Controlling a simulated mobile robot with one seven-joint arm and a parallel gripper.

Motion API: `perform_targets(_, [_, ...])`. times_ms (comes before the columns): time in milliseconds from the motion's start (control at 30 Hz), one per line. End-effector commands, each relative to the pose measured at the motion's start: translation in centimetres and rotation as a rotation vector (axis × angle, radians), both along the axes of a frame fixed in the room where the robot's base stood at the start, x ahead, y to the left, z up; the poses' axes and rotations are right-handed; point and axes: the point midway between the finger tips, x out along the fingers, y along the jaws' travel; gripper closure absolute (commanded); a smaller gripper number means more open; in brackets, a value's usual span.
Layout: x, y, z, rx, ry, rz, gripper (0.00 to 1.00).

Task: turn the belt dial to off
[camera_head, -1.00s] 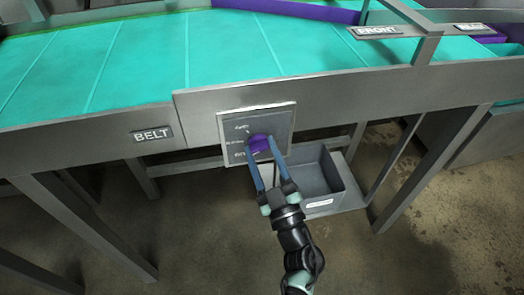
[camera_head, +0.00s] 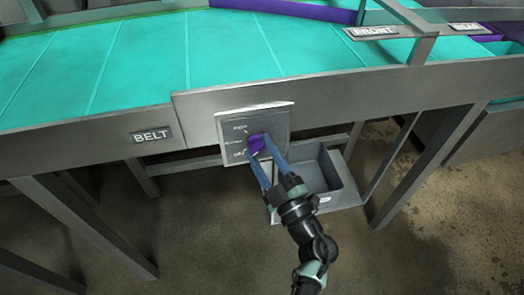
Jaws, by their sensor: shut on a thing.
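The belt dial is a purple knob (camera_head: 256,144) on a grey panel (camera_head: 238,124) on the front of the conveyor frame, right of the BELT sign (camera_head: 151,135). Small white labels stand in a column at the panel's left, too blurred to read surely. My gripper (camera_head: 257,149) has its two blue fingers shut on the dial, one on each side. The fingers hide part of the knob, and I cannot tell which label it points to.
The turquoise belt (camera_head: 150,58) lies above the panel. A grey open bin (camera_head: 330,195) stands on a low shelf just right of and behind my gripper. Metal legs (camera_head: 425,165) stand either side. FRONT (camera_head: 374,31) and another sign are at upper right.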

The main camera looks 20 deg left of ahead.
Motion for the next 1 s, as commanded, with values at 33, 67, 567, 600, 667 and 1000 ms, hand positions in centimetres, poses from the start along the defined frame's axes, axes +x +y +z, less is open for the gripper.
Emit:
perform_targets(33, [0.0, 0.0, -0.1, -0.004, -0.001, 0.0, 1.0])
perform_targets(67, [0.0, 0.0, -0.1, -0.004, -0.001, 0.0, 1.0])
perform_targets(567, [0.0, 0.0, 0.0, -0.001, -0.001, 0.0, 0.18])
perform_targets(600, [0.0, 0.0, 0.0, -0.001, -0.001, 0.0, 0.18])
perform_targets(667, [-0.1, -0.2, -0.1, -0.001, 0.0, -0.001, 0.18])
perform_targets(1000, [-3.6, -4.5, -1.7, 0.0, 0.004, -0.005, 0.18])
